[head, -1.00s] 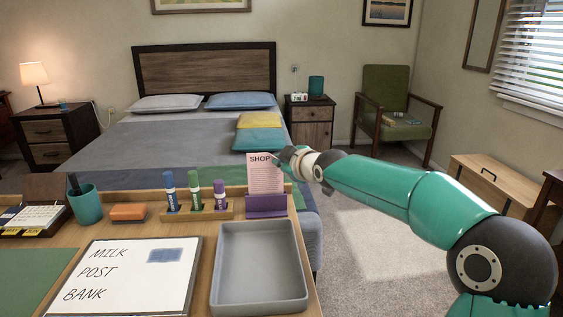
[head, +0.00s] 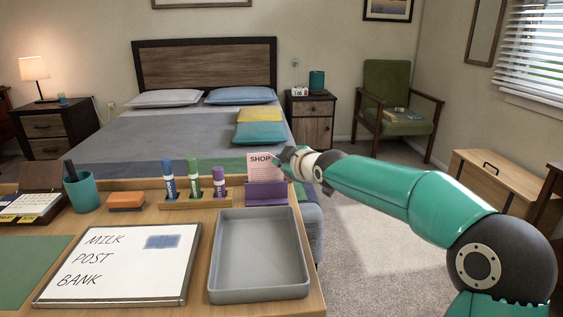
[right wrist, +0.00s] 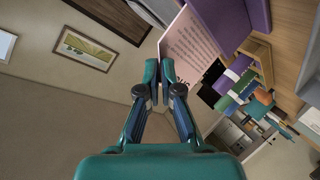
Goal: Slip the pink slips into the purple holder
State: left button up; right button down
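A pink slip (head: 260,168) headed "SHOP" stands upright with its lower part behind the front of the purple holder (head: 266,194), at the back right of the desk. It also shows in the right wrist view (right wrist: 190,45), running up to the purple holder (right wrist: 232,22). My right gripper (head: 281,163) is at the slip's upper right corner. In the right wrist view its fingertips (right wrist: 160,76) are close together on the slip's edge. Only one pink slip can be made out. The slip's bottom edge is hidden by the holder. My left gripper is not in view.
A wooden marker stand (head: 197,199) with markers is just left of the holder. A grey tray (head: 259,292) lies in front. A whiteboard (head: 115,285), an orange eraser (head: 126,201) and a teal cup (head: 82,192) fill the left. Open space lies right of the desk.

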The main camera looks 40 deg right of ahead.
jog(key=c, duration=1.2)
grip_release()
jog(key=shift+c, duration=0.2)
jog(key=shift+s, duration=0.1)
jog(key=v, duration=1.1)
jog(key=shift+s, duration=0.35)
jog(key=shift+a+r, duration=0.1)
